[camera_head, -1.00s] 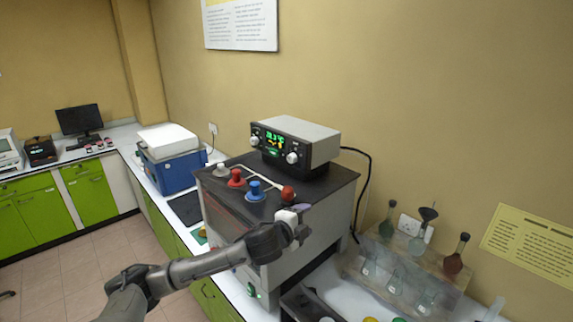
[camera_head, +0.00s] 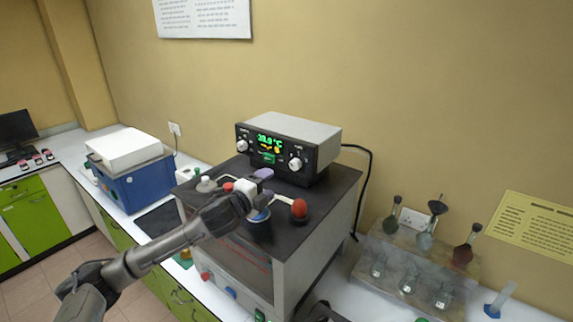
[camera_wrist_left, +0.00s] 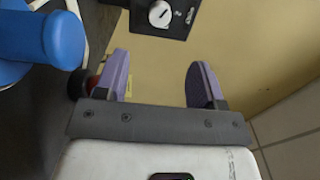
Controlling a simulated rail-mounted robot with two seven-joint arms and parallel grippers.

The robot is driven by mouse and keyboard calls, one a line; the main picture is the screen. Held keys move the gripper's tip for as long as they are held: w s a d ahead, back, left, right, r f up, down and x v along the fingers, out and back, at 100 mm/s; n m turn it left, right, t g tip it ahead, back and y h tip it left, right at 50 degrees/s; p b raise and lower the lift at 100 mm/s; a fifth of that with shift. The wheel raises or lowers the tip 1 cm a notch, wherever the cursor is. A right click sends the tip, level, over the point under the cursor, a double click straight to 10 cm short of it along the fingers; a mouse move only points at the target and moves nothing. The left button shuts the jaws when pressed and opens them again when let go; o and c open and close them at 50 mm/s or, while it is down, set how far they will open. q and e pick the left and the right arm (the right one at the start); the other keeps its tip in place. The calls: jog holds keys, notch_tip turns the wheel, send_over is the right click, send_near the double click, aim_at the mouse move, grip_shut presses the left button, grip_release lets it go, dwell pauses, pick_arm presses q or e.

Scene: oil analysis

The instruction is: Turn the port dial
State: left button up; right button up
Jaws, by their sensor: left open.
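A black-fronted control box (camera_head: 290,145) with a green-lit display sits on top of the oven-like machine. Its face carries a left white dial (camera_head: 242,146) and a right white dial (camera_head: 295,163); I cannot read which is the port dial. My left gripper (camera_wrist_left: 160,80) is open and empty, with purple finger pads. In the head view it hovers above the machine's top, in front of the box, its forearm partly covering the knobs there. In the left wrist view a white dial (camera_wrist_left: 160,14) on a black panel lies ahead, beyond the fingertips and apart from them. My right gripper is out of view.
A blue knob (camera_wrist_left: 50,40) stands close beside the left gripper. A red ball-topped knob (camera_head: 300,208) and a grey one (camera_head: 206,184) stand on the machine top. A flask rack (camera_head: 415,265) is at right; a blue box (camera_head: 140,182) is at left.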

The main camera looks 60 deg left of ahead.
aim_at(293, 166)
pick_arm(q)
jog(key=p+x, duration=0.2)
jog(key=x, duration=0.8)
jog(key=shift+w+r, duration=0.15)
jog(key=shift+w, duration=0.05)
jog(key=shift+p+x, duration=0.3)
jog(key=shift+x, duration=0.9)
jog(key=shift+c, duration=0.4)
jog(key=c, duration=0.8)
jog(key=shift+c, duration=0.2)
